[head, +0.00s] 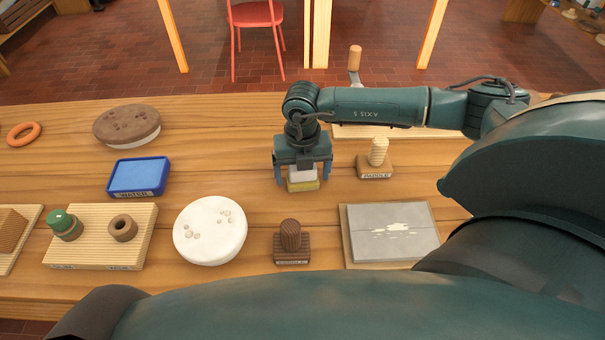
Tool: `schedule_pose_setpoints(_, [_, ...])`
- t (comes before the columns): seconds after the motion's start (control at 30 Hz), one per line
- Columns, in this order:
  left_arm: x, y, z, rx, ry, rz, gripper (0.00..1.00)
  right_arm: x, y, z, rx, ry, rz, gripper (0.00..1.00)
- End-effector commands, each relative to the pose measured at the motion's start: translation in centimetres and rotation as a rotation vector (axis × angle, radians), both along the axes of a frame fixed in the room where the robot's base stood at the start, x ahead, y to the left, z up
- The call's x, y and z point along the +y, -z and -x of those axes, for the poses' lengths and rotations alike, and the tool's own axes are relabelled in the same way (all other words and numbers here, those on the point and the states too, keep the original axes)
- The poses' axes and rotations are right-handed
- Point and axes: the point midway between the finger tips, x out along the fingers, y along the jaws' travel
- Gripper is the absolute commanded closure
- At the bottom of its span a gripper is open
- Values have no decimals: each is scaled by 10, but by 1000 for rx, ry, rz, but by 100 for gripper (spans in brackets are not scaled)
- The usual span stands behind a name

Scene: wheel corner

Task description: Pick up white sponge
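A small white sponge (302,174) sits on top of a yellow block (303,186) on the wooden table, near the middle of the head view. My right gripper (303,182) reaches down over it from above. Its two blue fingers are spread, one on the left and one on the right of the white sponge, with a narrow gap seeming to show on each side. The top of the white sponge is partly hidden under the gripper's palm. My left gripper is not in view.
A blue tray (138,175) labelled water stands left. A round white disc (210,231), a dark ribbed stamp (291,243) and a grey slab (390,234) lie nearer. A pale ribbed piece on a block (376,158) stands close right of my gripper.

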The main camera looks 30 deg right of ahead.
Motion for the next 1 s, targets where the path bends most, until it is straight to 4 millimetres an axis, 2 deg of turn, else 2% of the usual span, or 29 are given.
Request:
schedule_pose_setpoints(0.07, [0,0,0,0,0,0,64,0,0,0,0,0,0,22])
schedule_pose_setpoints(0.53, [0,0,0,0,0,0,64,0,-1,0,-1,0,0,59])
schedule_pose_setpoints(0.8, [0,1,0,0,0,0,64,0,-4,-1,-3,1,-1,60])
schedule_pose_setpoints(0.87, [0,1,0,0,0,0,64,0,-11,-1,-4,1,-1,60])
schedule_pose_setpoints(1.0, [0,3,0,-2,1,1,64,0,-35,-2,-7,-2,-2,60])
